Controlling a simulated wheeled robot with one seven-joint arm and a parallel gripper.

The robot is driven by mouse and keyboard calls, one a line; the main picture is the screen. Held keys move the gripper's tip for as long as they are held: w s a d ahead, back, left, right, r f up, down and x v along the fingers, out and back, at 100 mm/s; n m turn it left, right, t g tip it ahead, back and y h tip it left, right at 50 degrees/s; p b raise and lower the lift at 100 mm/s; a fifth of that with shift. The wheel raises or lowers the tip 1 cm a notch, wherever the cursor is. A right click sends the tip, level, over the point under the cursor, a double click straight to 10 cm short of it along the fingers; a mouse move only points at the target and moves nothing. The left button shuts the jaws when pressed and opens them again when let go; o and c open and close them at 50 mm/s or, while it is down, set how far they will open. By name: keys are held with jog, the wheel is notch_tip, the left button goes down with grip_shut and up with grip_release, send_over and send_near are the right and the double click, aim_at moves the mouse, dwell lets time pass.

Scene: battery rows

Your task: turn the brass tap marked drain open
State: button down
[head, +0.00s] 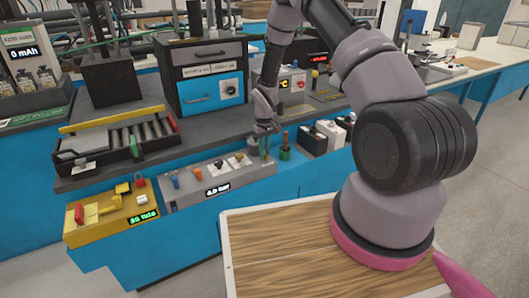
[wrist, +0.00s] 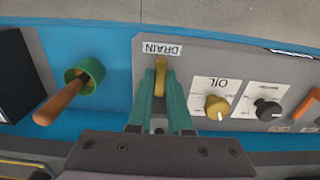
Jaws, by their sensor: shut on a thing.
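The brass tap (wrist: 160,70) sits on a grey panel (wrist: 205,60) beside a white label reading DRAIN (wrist: 162,49), which appears upside down in the wrist view. My gripper (wrist: 160,76) is shut on the tap's handle, one green finger on each side. The handle lies in line with the fingers in the wrist view. In the head view my gripper (head: 266,148) is at the right end of the grey panel (head: 225,183), and the tap is hidden there by the fingers.
A yellow OIL knob (wrist: 217,108) and a black knob (wrist: 267,110) are on the same panel. A green cup with an orange handle (wrist: 62,101) stands close by on the other side. A yellow panel (head: 110,214) with a small lever is farther left.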

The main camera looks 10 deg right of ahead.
dwell(0.4)
jog(key=c, duration=0.8)
grip_release()
jog(key=shift+c, duration=0.2)
notch_tip(320, 180, up, 11)
